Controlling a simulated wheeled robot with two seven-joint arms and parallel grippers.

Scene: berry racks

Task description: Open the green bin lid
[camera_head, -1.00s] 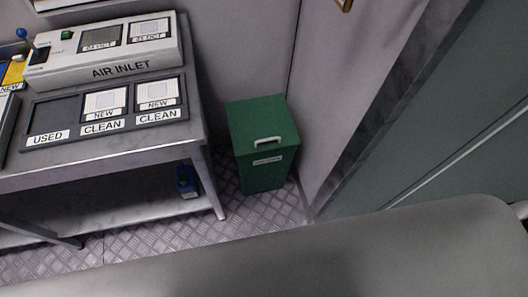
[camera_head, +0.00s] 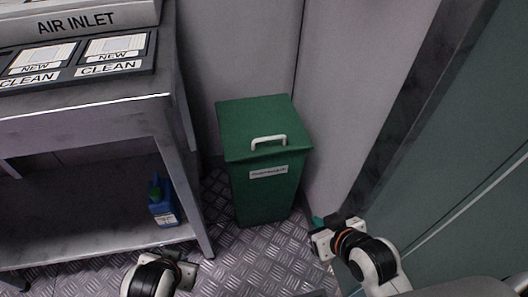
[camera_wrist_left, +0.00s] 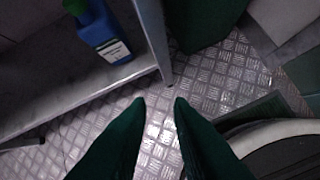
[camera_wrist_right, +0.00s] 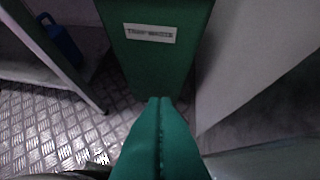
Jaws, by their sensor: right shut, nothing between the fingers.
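The green bin (camera_head: 265,190) stands in the corner with its green lid (camera_head: 250,116) down. A white handle (camera_head: 268,140) sits on the lid near its front edge, and a white label is on the front. My right gripper (camera_head: 317,220) is in front of the bin, low and to its right; in the right wrist view its green fingers (camera_wrist_right: 161,100) are together and empty, pointing at the bin's front (camera_wrist_right: 155,65). My left wrist shows at the bottom of the head view; in the left wrist view the left gripper's fingers (camera_wrist_left: 159,101) are apart and empty over the floor.
A metal table (camera_head: 90,115) stands left of the bin, with a blue bottle (camera_head: 162,203) on its lower shelf. Walls close in behind and right of the bin. The patterned metal floor (camera_head: 245,262) in front is clear.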

